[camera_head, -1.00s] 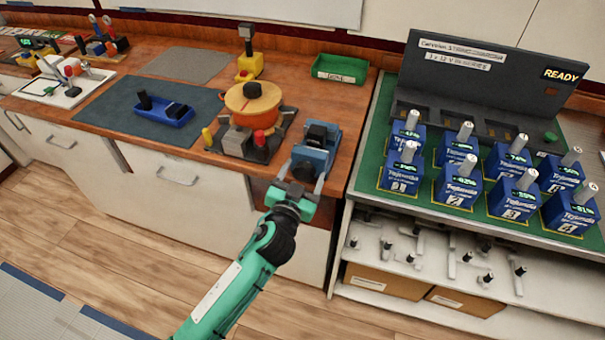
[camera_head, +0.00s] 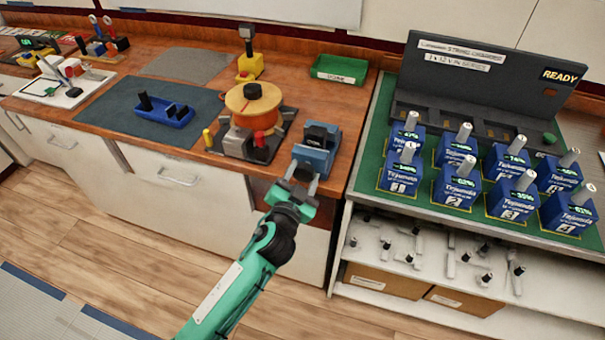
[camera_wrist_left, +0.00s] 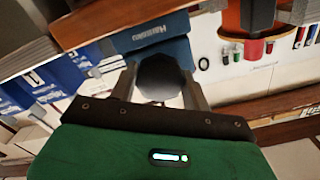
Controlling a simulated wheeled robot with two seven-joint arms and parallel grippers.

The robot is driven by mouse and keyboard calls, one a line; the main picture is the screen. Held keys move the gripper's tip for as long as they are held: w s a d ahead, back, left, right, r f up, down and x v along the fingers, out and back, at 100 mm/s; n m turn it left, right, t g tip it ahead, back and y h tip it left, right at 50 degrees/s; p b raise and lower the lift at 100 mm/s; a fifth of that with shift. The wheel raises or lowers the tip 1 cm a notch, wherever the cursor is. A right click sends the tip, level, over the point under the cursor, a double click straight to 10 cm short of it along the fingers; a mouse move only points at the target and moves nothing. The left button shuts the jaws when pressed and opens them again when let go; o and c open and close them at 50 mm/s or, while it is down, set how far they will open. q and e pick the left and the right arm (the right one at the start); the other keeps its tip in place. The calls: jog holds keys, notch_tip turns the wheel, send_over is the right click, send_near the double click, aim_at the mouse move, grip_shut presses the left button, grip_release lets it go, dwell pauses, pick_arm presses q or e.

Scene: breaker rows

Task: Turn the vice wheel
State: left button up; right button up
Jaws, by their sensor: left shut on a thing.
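The blue vice (camera_head: 316,153) stands at the front edge of the wooden bench. In the left wrist view its blue body (camera_wrist_left: 152,38) carries white lettering. The dark, round vice wheel (camera_wrist_left: 160,78) faces my left wrist camera. My left gripper (camera_head: 304,178) is at the vice's front, with its two fingers on either side of the wheel, shut on it. My right gripper is not in view.
An orange pot-like part with a wooden disc (camera_head: 253,98) stands left of the vice. A green tray (camera_head: 339,70) lies behind it. To the right, several blue battery blocks (camera_head: 402,171) stand on a green mat.

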pick_arm(q)
jog(key=shift+m, duration=0.9)
jog(key=shift+m+p, duration=0.35)
jog(key=shift+m, duration=0.15)
jog(key=m+p, duration=0.1)
jog(key=m, duration=0.2)
jog(key=shift+m, duration=0.3)
jog(key=m+p, duration=0.1)
jog(key=m, duration=0.4)
jog(key=shift+p, duration=0.3)
jog(key=m+p, duration=0.2)
jog(key=m, duration=0.4)
jog(key=shift+m, duration=0.4)
jog(key=m+p, duration=0.1)
jog(key=m, duration=0.2)
jog(key=shift+p, duration=0.3)
jog(key=shift+m+p, duration=0.45)
jog(key=shift+m, duration=0.85)
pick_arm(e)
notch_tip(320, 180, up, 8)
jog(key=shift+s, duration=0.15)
pick_arm(q)
jog(key=shift+m, duration=0.3)
jog(key=shift+f, duration=0.1)
